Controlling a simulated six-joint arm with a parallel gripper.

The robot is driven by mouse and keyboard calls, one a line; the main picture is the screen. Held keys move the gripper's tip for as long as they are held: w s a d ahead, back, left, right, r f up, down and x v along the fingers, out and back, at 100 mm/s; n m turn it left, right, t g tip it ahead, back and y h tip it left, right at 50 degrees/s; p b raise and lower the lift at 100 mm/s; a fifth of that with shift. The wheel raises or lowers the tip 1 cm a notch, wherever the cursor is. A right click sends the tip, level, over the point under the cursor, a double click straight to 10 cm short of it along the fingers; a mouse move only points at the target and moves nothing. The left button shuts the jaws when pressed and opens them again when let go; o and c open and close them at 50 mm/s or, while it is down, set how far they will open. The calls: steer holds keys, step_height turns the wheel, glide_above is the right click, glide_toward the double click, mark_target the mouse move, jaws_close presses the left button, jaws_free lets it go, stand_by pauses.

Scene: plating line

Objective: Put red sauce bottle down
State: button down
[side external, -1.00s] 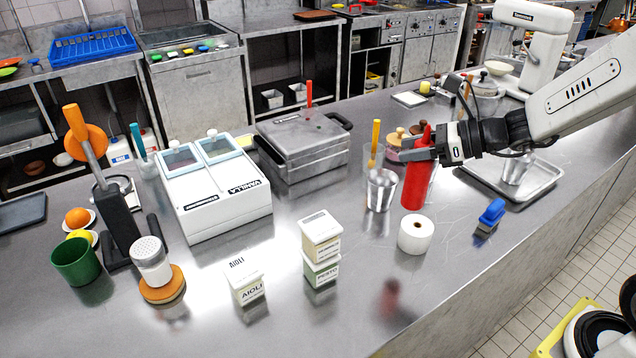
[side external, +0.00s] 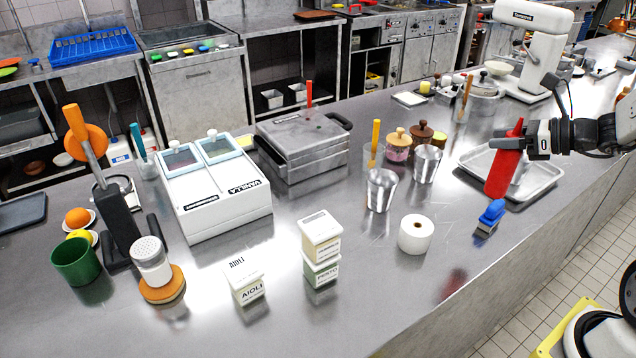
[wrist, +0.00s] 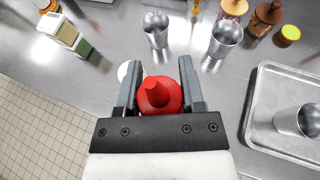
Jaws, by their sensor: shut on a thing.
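The red sauce bottle (side external: 503,160) is held upright with a slight tilt, in front of the metal tray in the side view. My gripper (side external: 521,140) is shut around its upper part. In the wrist view the bottle (wrist: 159,96) is seen from above, nozzle toward the camera, between the two fingers of my gripper (wrist: 159,88). The bottle's base appears above the counter (side external: 400,290), where a red reflection shows well below it.
The metal tray (side external: 548,186) with a steel cup in it lies right of the bottle. Steel cups (side external: 381,190) stand further left.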

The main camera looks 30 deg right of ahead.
steer(key=shift+s+d, duration=0.1)
steer(key=shift+d, duration=0.05)
steer(key=w+d+f, duration=0.4)
steer(key=w+f, duration=0.5)
steer(key=w, duration=0.3)
steer(key=shift+w+f, duration=0.15)
steer(key=shift+w, duration=0.25)
steer(key=shift+d, duration=0.1)
steer(key=shift+w+d+f, duration=0.1)
steer(key=shift+w+f, duration=0.05)
steer(key=shift+f, duration=0.8)
steer(key=shift+w+f, duration=0.1)
steer(key=shift+f, duration=0.95)
